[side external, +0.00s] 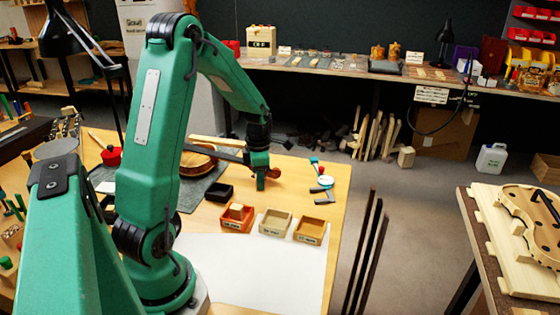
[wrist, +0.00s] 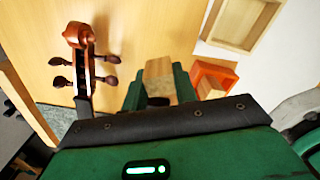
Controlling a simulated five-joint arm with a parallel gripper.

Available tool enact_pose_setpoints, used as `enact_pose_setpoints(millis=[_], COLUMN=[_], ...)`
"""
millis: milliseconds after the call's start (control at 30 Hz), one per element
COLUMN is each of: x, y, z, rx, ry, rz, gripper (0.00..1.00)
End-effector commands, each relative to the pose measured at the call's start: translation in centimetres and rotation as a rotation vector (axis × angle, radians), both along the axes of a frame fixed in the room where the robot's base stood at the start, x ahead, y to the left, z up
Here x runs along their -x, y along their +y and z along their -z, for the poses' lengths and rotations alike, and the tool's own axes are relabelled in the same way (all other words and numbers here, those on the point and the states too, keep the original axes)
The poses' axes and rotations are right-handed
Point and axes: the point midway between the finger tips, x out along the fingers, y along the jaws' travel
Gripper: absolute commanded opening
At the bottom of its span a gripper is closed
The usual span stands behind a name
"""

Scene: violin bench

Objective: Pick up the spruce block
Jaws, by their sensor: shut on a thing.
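The spruce block (wrist: 158,75), a pale wooden piece, sits between the two green fingers of my gripper (wrist: 158,92) in the wrist view. My gripper (side external: 261,184) is shut on it, low at the table's right side, behind the row of small trays. In the side view the fingers hide the block, and I cannot tell whether it touches the table. Another wooden block (side external: 236,210) lies in the orange tray (side external: 237,225); part of it shows in the wrist view (wrist: 206,86).
A violin scroll with pegs (wrist: 80,36) is close left of my gripper in the wrist view. A gauge (side external: 322,188) lies to the right. White paper covers the front.

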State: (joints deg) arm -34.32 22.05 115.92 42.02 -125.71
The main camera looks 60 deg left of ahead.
Motion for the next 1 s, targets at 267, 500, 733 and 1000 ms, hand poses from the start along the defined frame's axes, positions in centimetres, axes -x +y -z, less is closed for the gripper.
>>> enact_pose_setpoints(millis=[267, 500, 733, 1000], x=[-0.5, -0.8, -0.9, -0.9], y=[-5.2, -8.6, -10.1, -10.4], z=[-3.1, -5.1, -6.0, -6.2], rx=[-0.001, -0.001, 0.000, 0.000], ry=[-0.003, -0.001, 0.000, 0.000], rz=[0.005, 0.004, 0.001, 0.000], gripper=[0.07, 0.07, 0.07, 0.07])
